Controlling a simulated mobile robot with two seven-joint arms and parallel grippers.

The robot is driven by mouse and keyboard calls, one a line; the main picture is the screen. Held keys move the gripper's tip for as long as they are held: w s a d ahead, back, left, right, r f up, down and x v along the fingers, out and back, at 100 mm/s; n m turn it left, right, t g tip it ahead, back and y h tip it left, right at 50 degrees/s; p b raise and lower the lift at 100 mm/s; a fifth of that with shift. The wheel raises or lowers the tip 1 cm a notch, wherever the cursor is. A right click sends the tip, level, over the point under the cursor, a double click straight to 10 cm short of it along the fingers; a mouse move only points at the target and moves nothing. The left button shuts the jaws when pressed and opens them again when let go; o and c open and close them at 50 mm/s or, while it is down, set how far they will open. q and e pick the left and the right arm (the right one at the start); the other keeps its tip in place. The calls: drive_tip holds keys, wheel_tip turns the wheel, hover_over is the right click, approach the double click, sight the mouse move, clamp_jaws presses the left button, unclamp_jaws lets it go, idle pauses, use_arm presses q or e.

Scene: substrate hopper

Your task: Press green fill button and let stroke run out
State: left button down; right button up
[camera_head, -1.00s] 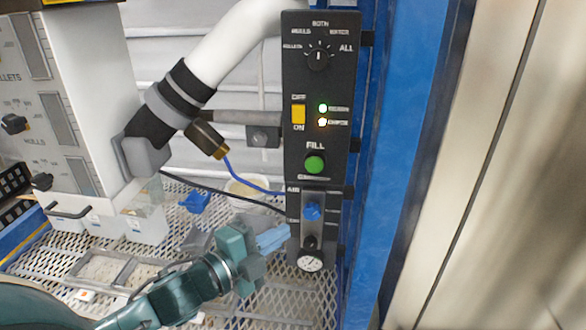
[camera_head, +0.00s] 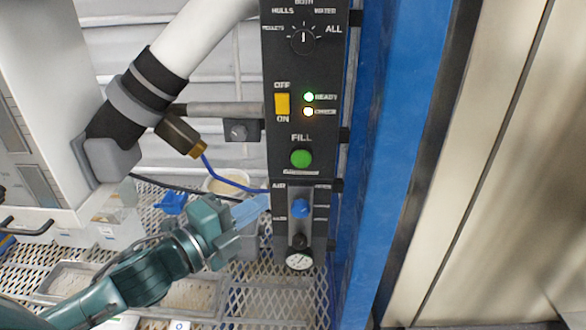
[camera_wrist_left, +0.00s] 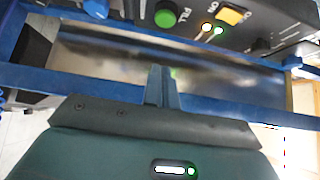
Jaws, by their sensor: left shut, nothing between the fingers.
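The green fill button (camera_head: 301,158) sits on the black control panel (camera_head: 285,135), under the word FILL. It also shows in the left wrist view (camera_wrist_left: 165,18), at the top and beyond my fingertips. My left gripper (camera_head: 262,203) is below and left of the button in the head view, apart from it. Its fingers are shut together with nothing between them; they also show in the left wrist view (camera_wrist_left: 160,72). The panel's green READY light (camera_head: 308,97) and amber CHECK light (camera_head: 308,112) are lit. My right gripper is not in view.
A yellow OFF/ON switch (camera_head: 282,104) and a selector dial (camera_head: 303,38) are above the button. A blue knob (camera_head: 300,208) and a gauge (camera_head: 299,260) are below it. A blue post (camera_head: 385,150) stands right of the panel. A white pipe (camera_head: 195,50) slants at upper left.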

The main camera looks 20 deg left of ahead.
use_arm(q)
drive_tip(key=p, duration=0.2)
approach(308, 161)
drive_tip(key=d, duration=0.3)
drive_tip(key=shift+w+a, duration=0.15)
drive_tip(key=shift+w, duration=1.15)
drive_tip(key=shift+w+a, duration=0.2)
drive_tip(key=shift+w, duration=1.1)
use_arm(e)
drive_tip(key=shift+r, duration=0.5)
